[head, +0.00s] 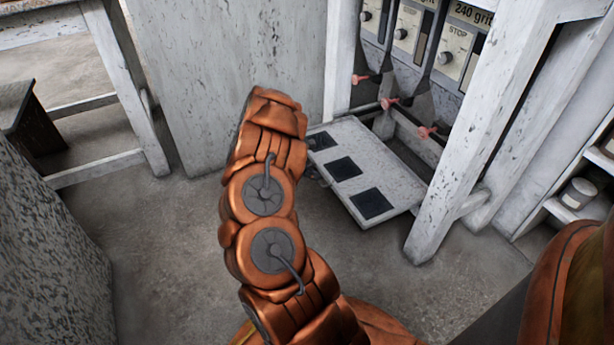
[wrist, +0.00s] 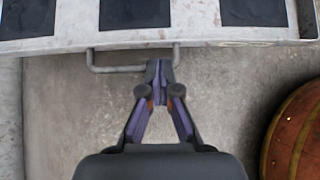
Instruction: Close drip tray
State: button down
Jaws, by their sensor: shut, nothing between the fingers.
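The drip tray (head: 378,163) is a white speckled slab with three dark square insets, pulled out low from under the machine. Its near edge (wrist: 60,44) crosses the top of the wrist view. A thin metal bar handle (wrist: 115,69) sticks out from that edge. My gripper (wrist: 163,75) is shut and empty, with its fingertips at the right end of the handle. Whether they touch the handle I cannot tell. In the head view my arm hides the gripper and most of the handle.
White posts stand beside the tray, including a leaning right post (head: 470,130). Pink-red valves (head: 389,103) hang above the tray's far side. A shelf with a jar (head: 577,193) is at the right. The concrete floor (head: 160,240) is open in front and to the left.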

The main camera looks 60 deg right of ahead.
aim_at(328, 181)
jog(key=b+x, duration=0.1)
jog(key=x, duration=0.2)
jog(key=shift+d+f, duration=0.15)
jog(key=shift+f, duration=0.1)
jog(key=shift+s+d+f, duration=0.2)
jog(key=shift+d, duration=0.05)
jog(key=shift+r, duration=0.1)
